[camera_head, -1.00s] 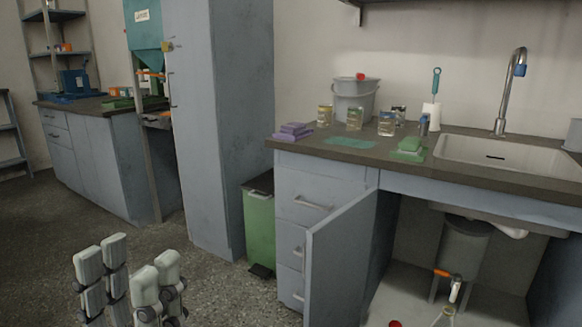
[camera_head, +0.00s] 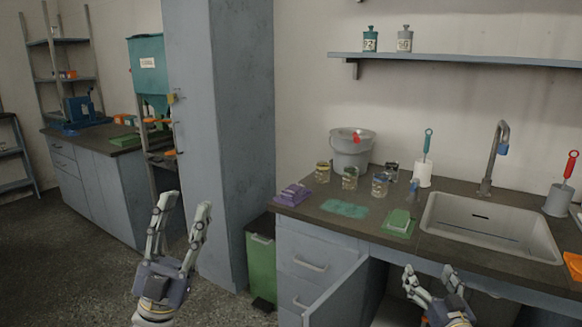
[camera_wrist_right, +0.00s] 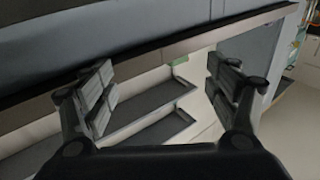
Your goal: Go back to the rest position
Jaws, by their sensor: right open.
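My left gripper (camera_head: 186,205) is raised in front of the tall grey cabinet in the head view. Its fingers point up and are spread apart with nothing between them. My right gripper (camera_head: 428,271) is at the lower right, in front of the sink counter's edge, near the open cabinet door. Its fingers are apart and empty. In the right wrist view the right gripper (camera_wrist_right: 160,90) is also open, with a dark counter edge and shelves beyond it.
The open door (camera_head: 335,295) juts out below the sink counter (camera_head: 300,211). A bucket (camera_head: 352,152), several jars and sponges stand on the counter by the sink (camera_head: 490,222). A green bin (camera_head: 261,268) stands beside the tall cabinet (camera_head: 222,130). Grey floor is free at left.

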